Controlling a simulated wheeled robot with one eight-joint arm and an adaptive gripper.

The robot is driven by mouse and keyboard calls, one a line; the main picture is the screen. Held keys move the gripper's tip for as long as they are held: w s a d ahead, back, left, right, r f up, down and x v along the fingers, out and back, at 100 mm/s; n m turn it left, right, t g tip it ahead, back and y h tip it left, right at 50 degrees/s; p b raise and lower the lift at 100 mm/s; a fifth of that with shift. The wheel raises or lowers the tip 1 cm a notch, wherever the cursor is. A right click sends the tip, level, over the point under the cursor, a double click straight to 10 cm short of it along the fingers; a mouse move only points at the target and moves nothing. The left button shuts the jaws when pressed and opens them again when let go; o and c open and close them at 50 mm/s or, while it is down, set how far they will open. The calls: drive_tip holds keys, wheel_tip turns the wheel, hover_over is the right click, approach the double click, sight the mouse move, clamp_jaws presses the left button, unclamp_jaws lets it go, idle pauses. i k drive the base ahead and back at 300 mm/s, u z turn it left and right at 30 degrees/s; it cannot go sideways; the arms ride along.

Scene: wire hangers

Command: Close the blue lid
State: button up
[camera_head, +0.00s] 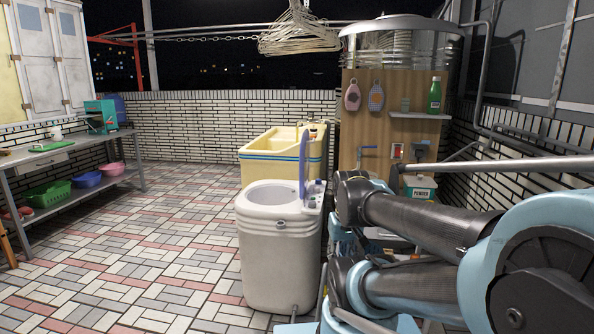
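The blue lid (303,162) stands upright at the right rear of a grey-white washing machine (280,255), seen nearly edge-on as a thin blue-violet strip. The round tub opening (272,194) on the machine's top is uncovered. My arm's blue and dark grey links fill the right foreground, folded to the right of the machine. I cannot make out my gripper's fingers; no part of the gripper shows clearly in this view.
A cream tub with blue stripes (268,161) stands behind the machine. A wooden shower-like cabinet (375,120) is behind and to the right. Wire hangers (298,35) hang overhead. A bench (75,150) with basins below is at left. The tiled floor left of the machine is clear.

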sight(304, 150)
drive_tip(key=u, duration=0.1)
drive_tip(key=i, duration=1)
drive_tip(key=z, duration=0.1)
